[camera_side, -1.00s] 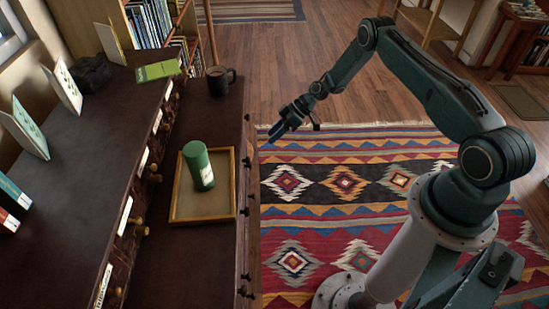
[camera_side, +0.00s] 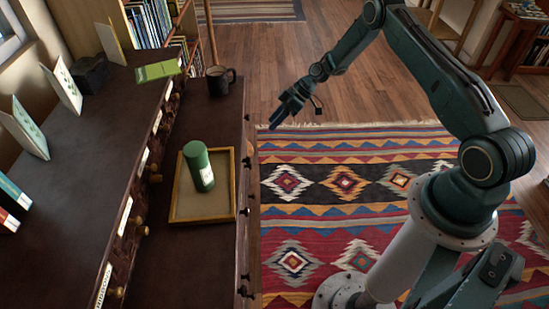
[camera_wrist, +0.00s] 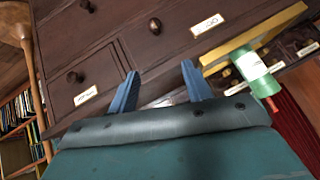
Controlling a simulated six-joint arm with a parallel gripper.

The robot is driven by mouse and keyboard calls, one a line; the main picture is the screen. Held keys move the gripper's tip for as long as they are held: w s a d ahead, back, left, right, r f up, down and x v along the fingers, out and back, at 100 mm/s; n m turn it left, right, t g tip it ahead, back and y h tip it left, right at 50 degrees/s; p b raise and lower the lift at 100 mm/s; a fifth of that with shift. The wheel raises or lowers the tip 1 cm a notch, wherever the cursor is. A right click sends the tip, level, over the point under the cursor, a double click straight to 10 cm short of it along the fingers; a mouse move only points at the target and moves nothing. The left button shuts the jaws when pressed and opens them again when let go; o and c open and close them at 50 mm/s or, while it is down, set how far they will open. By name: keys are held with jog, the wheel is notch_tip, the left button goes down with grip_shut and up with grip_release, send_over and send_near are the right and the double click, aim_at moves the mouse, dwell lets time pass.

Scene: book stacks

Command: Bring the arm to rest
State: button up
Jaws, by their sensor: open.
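The green cylinder (camera_side: 199,167) with a pale label stands in a wooden tray (camera_side: 231,215) on the lower cabinet top, well apart from my gripper. The green cylinder also shows in the wrist view (camera_wrist: 251,70), beside the tray's yellow edge (camera_wrist: 254,36).
A dark mug (camera_side: 218,82) stands on the lower cabinet top behind the tray. The upper ledge (camera_side: 80,180) holds cards, a green book (camera_side: 157,71) and a dark box-like thing (camera_side: 90,72). Drawer knobs stick out from the cabinet. The air above the rug (camera_side: 340,185) is clear.

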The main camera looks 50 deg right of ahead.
jog(key=s+a+r+m+h, duration=0.1)
jog(key=s+a+r+h, duration=0.15)
jog(key=r, duration=0.75)
jog(key=s+a+r+h, duration=0.15)
jog(key=s+r, duration=0.25)
jog(key=r, duration=0.6)
jog(key=s+a+r+m+h, duration=0.1)
jog(key=s+a+r, duration=0.15)
jog(key=r, duration=0.75)
jog(key=s+a+r+m+h, duration=0.1)
jog(key=s+r, duration=0.3)
jog(key=s, duration=0.2)
jog(key=s+a+r+m, duration=0.1)
jog(key=s+r, duration=0.2)
jog(key=s, duration=0.4)
jog(key=s+m+t+h, duration=0.1)
jog(key=s+m, duration=0.2)
jog(key=s, duration=1.1)
jog(key=shift+s+r+t+h, duration=0.3)
jog(key=shift+s+h, duration=0.1)
